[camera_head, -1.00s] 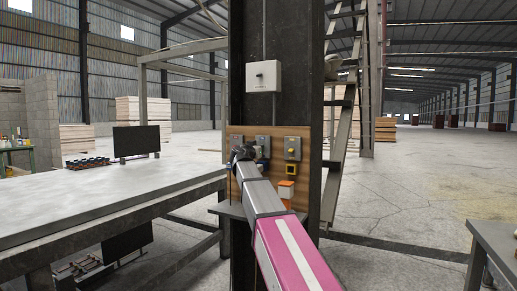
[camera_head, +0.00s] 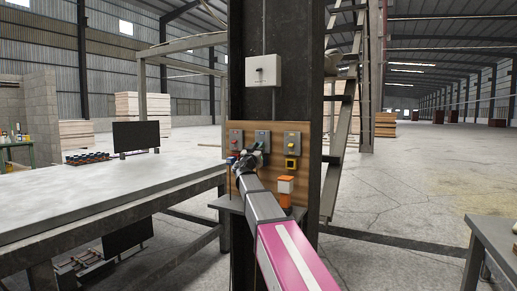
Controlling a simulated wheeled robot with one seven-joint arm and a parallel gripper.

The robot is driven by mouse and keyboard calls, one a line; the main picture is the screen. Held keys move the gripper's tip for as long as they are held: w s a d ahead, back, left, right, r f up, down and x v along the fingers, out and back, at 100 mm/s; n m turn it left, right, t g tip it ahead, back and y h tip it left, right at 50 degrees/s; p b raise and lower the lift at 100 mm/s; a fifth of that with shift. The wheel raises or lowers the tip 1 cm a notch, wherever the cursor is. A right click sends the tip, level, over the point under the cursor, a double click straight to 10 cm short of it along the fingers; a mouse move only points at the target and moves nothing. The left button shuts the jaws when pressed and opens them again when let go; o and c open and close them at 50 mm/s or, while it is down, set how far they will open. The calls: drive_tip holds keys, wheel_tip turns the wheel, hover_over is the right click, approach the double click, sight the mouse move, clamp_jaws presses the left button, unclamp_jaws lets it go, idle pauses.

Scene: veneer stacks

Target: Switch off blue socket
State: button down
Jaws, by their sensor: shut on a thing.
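A wooden board (camera_head: 215,181) on a dark column carries grey switch boxes in a row: a left one (camera_head: 236,140) with a red button, a middle one (camera_head: 262,136), and a right one (camera_head: 293,142) with an orange-yellow button. A small blue part (camera_head: 231,159), seemingly the blue socket, shows just left of my gripper. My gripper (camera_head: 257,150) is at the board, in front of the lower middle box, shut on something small. My wrist hides what it holds and much of the blue part.
A white box (camera_head: 264,71) with a dark knob is higher on the column. An orange-and-white block (camera_head: 286,190) stands below the yellow socket, right of my arm. A grey table (camera_head: 110,190) is at left, another table (camera_head: 495,245) at lower right.

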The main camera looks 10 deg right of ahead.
drive_tip(key=c, duration=1)
unclamp_jaws()
drive_tip(key=shift+o, duration=0.2)
drive_tip(key=v, duration=1)
drive_tip(key=shift+s+a+f, duration=0.2)
drive_tip(key=shift+s+f, duration=0.05)
drive_tip(key=shift+f, duration=0.05)
